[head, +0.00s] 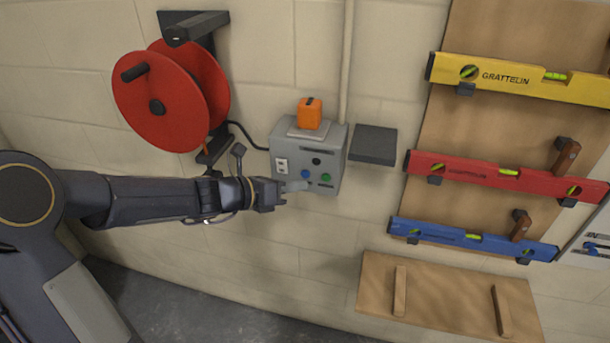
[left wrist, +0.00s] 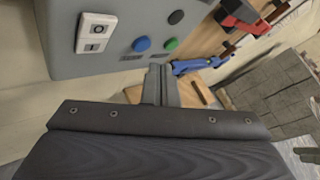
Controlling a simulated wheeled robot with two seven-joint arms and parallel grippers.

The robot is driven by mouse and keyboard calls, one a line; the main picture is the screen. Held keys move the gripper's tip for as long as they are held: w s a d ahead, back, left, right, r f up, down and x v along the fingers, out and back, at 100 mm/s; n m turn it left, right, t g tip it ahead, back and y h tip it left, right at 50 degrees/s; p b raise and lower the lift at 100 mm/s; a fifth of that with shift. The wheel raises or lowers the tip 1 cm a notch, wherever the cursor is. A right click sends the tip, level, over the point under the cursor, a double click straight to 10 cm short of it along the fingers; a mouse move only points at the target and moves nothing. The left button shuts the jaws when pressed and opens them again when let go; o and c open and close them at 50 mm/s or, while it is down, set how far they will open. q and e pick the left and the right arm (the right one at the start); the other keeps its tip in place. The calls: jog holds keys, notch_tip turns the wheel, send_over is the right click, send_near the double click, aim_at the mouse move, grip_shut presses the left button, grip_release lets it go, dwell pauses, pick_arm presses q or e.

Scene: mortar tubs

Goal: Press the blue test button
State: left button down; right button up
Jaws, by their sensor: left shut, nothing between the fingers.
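The blue test button (head: 306,174) sits on the front of a grey control box (head: 335,160) on the wall. In the left wrist view the blue button (left wrist: 141,44) shows at the upper middle, on the grey box face (left wrist: 75,58). In the left wrist view the closed fingers (left wrist: 160,85) point towards the box, below and a little right of the button. I cannot tell whether they touch the box.
A green button (head: 326,178), a black button (head: 316,161) and a white switch (head: 281,165) share the box face. An orange object (head: 310,113) sits on top. A red cable reel (head: 160,100) hangs left; a dark shelf (head: 373,145) and spirit levels (head: 490,173) are right.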

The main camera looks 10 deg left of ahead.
pick_arm(q)
jog(key=s, duration=0.4)
jog(key=shift+s+a, duration=0.1)
dwell(0.7)
jog(key=s+d+r+m+g+y, duration=0.15)
jog(key=s+m+g, duration=0.25)
jog(key=s+m, duration=1.2)
jog(key=s+a+f+m+y, duration=0.2)
jog(key=s+a+m, duration=0.1)
jog(key=s+m, duration=0.2)
jog(key=s+a+f+m+y, duration=0.2)
jog(key=s+a+m+y, duration=0.1)
jog(key=m, duration=0.6)
jog(key=shift+s+m+g, duration=0.4)
jog(key=shift+s, duration=0.5)
